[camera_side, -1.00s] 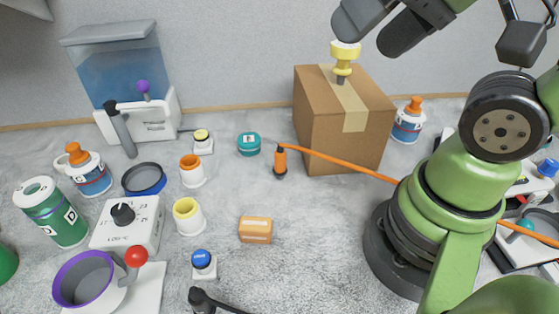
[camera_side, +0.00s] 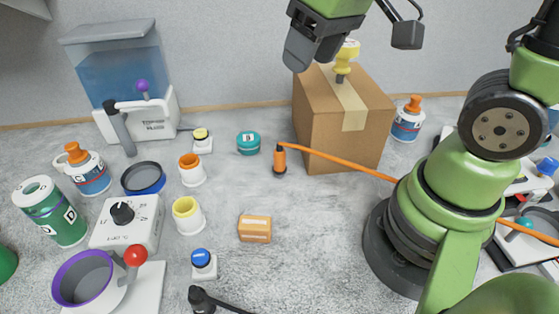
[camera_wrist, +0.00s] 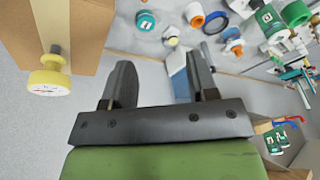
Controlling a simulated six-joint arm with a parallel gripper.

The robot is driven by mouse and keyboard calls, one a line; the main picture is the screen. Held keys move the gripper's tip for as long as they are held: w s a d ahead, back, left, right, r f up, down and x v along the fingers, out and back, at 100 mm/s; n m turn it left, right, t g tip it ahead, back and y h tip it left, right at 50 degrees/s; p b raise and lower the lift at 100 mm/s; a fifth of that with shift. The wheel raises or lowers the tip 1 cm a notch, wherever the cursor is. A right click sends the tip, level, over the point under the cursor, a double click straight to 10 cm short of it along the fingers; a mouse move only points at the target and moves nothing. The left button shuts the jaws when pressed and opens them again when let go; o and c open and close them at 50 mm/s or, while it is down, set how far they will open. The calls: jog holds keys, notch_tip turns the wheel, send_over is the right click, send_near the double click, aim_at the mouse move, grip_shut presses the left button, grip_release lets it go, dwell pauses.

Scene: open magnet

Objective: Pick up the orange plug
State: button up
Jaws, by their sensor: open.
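The orange plug (camera_side: 280,159) stands on the grey tabletop in front of the cardboard box, with an orange cable running from its top to the right, behind my arm. My gripper (camera_side: 297,52) is high above the table at the top of the side view, above and behind the plug and close to the box's upper left corner. In the wrist view my gripper (camera_wrist: 161,80) shows its two dark fingers spread apart with nothing between them. I cannot make out the plug in the wrist view.
The cardboard box (camera_side: 335,140) carries a yellow-topped stamp-like object (camera_side: 345,60) near my gripper. A teal jar (camera_side: 248,144) and an orange-rimmed white cup (camera_side: 191,170) stand left of the plug. A small orange box (camera_side: 255,229) lies in front. The table right of it is fairly clear.

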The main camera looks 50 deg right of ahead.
aim_at(280, 150)
jog(key=w+f+n+g, duration=0.1)
jog(key=w+f, duration=0.1)
jog(key=f, duration=0.3)
jog(key=w+d+f+n+g, duration=0.1)
jog(key=w+f, duration=0.1)
jog(key=f, duration=0.4)
jog(key=w+f+n+g, duration=0.1)
jog(key=f+n, duration=0.1)
jog(key=f, duration=0.4)
jog(key=shift+w+d+f+g+h, duration=0.25)
jog(key=shift+w+g+h, duration=0.15)
jog(key=shift+w+f, duration=0.15)
jog(key=shift+f, duration=1.4)
jog(key=shift+w+f, duration=0.15)
jog(key=shift+f, duration=1.35)
grip_shut()
